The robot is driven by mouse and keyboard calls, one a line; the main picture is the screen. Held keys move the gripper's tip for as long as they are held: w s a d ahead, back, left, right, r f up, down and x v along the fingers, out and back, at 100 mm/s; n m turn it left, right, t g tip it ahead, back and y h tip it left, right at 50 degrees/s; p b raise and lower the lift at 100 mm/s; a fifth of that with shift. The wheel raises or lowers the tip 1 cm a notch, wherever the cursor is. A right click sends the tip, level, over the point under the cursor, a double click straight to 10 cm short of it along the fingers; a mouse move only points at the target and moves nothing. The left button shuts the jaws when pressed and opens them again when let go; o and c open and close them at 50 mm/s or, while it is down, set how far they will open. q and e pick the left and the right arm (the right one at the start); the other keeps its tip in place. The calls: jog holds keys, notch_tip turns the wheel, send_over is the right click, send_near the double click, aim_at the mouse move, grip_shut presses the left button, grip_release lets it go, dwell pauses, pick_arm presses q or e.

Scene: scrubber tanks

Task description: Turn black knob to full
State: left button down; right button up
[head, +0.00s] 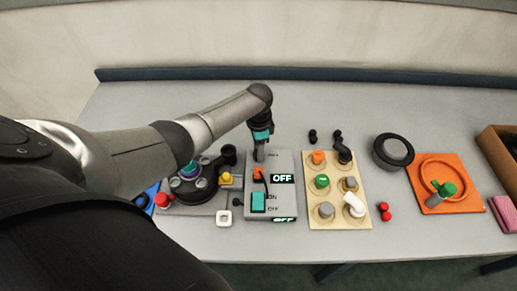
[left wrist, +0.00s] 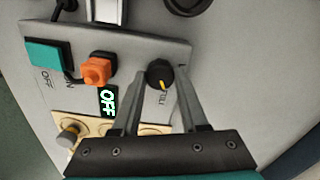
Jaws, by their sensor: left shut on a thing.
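The black knob (left wrist: 160,74) sits on the grey control box, between my left gripper's fingertips in the left wrist view. Its yellow mark points down in that view, towards the gripper's base and slightly right. A partly hidden, upside-down label, perhaps FULL, lies just beyond the mark. My left gripper (head: 259,155) is shut on the knob at the far end of the grey box (head: 284,158); it also shows in the left wrist view (left wrist: 164,76). In the head view the gripper hides the knob. My right gripper is not in view.
The box also carries an orange part (left wrist: 97,70), a teal switch (left wrist: 44,54) and lit OFF displays (head: 282,178). A beige board of knobs (head: 337,216) stands close on its right. A black valve-like device (head: 196,184) is on its left.

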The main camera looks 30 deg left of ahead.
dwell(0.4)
pick_arm(q)
jog(key=shift+c, duration=2.2)
grip_release()
notch_tip(320, 180, up, 15)
jog(key=p, duration=0.2)
jog(key=shift+r, duration=0.15)
jog(key=shift+s, duration=0.1)
